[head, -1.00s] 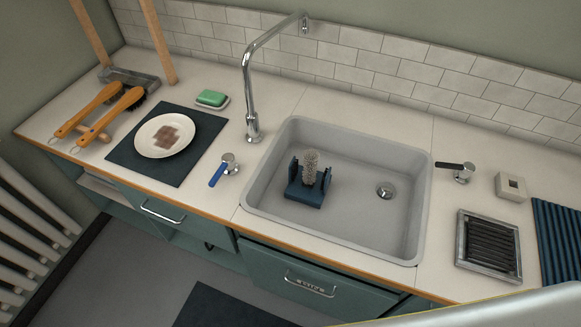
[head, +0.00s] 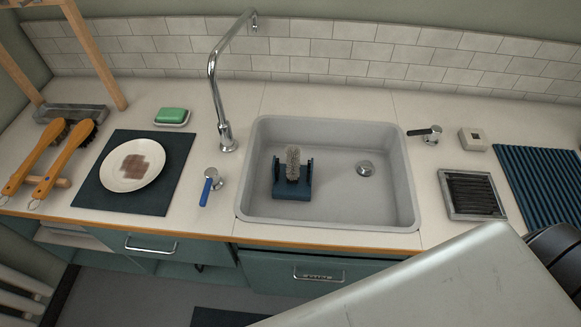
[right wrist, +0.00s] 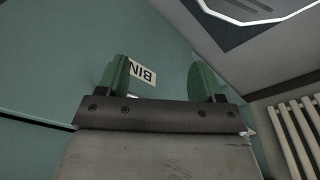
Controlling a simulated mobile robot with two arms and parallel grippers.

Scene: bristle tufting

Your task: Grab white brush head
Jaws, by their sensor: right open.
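A whitish-grey bristly brush head (head: 293,163) stands upright in a dark blue holder (head: 291,192) inside the grey sink (head: 330,213). My right arm comes into the head view at the lower right, but its gripper is outside that view. In the right wrist view my right gripper (right wrist: 163,82) is open, with two green fingers apart and nothing between them. It faces a teal cabinet front with a label reading BIN (right wrist: 141,74). The brush head is not in the right wrist view. My left gripper is in neither view.
A tall chrome faucet (head: 226,134) rises left of the sink. A stained plate (head: 133,165) lies on a dark mat, with wooden-handled brushes (head: 66,162) at left and green soap (head: 171,115) behind. A metal-framed grate (head: 471,195) and a ribbed blue mat (head: 540,185) lie right.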

